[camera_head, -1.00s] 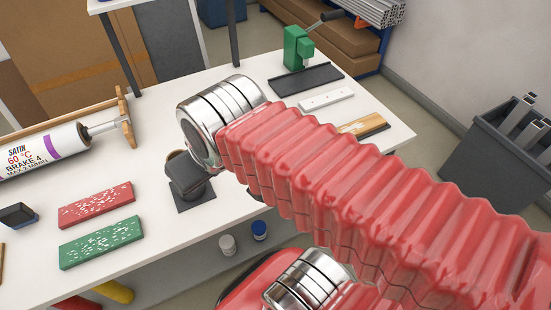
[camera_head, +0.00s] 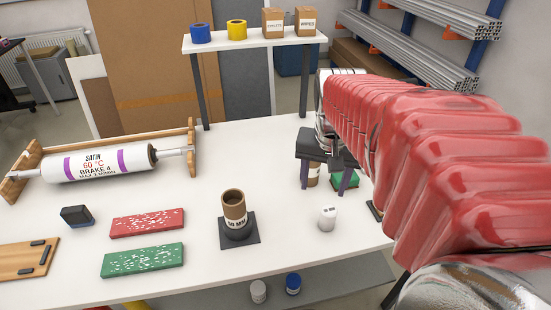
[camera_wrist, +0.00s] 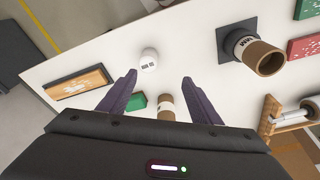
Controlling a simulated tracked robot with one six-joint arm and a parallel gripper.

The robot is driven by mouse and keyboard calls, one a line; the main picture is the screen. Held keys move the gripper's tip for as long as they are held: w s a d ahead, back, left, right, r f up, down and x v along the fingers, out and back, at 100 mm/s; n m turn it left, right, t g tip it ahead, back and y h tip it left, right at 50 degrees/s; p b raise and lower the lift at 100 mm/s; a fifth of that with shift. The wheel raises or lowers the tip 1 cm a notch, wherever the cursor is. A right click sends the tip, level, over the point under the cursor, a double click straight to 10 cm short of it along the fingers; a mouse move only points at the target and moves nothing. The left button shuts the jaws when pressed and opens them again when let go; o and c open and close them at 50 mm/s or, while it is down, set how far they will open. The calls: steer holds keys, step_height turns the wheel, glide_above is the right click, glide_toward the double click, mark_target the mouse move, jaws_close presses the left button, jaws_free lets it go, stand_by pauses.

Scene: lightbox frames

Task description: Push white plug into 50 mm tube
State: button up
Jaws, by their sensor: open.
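The white plug (camera_head: 327,218) stands on the white table, right of the tube and in front of my gripper; it also shows in the wrist view (camera_wrist: 149,60), just beyond the fingertips. The brown cardboard tube marked 50 MM (camera_head: 234,207) stands upright in a dark square-based holder (camera_head: 250,242). In the wrist view the tube (camera_wrist: 262,56) is at the upper right, its open end visible. My gripper (camera_head: 324,188) is open with nothing between its fingers, above the table; its fingers also show in the wrist view (camera_wrist: 159,78).
Another cardboard tube (camera_wrist: 166,107) and a green block (camera_wrist: 137,102) are below my gripper. Red (camera_head: 148,222) and green (camera_head: 143,260) speckled boards lie left of the holder. A blue plug (camera_head: 293,283) and a pale plug (camera_head: 258,291) are below the table's front edge.

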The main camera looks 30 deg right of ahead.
steer(key=d, duration=0.2)
steer(key=d+m, duration=0.1)
steer(key=shift+s+f+g, duration=0.25)
steer(key=shift+f+g, duration=0.15)
glide_above(329, 210)
steer(key=f, duration=0.7)
steer(key=shift+s+a+f, duration=0.25)
steer(key=shift+s+a, duration=0.1)
steer(key=shift+s, duration=0.05)
steer(key=shift+f, duration=0.5)
steer(key=shift+d, duration=0.1)
steer(key=shift+w+d+f, duration=0.1)
steer(key=shift+w+f, duration=0.05)
steer(key=shift+f, duration=0.7)
steer(key=shift+w+d+f, duration=0.1)
steer(key=shift+f, duration=0.75)
steer(key=shift+w+d+f, duration=0.1)
steer(key=shift+w+f, duration=0.05)
steer(key=shift+f, duration=0.7)
steer(key=shift+c, duration=0.6)
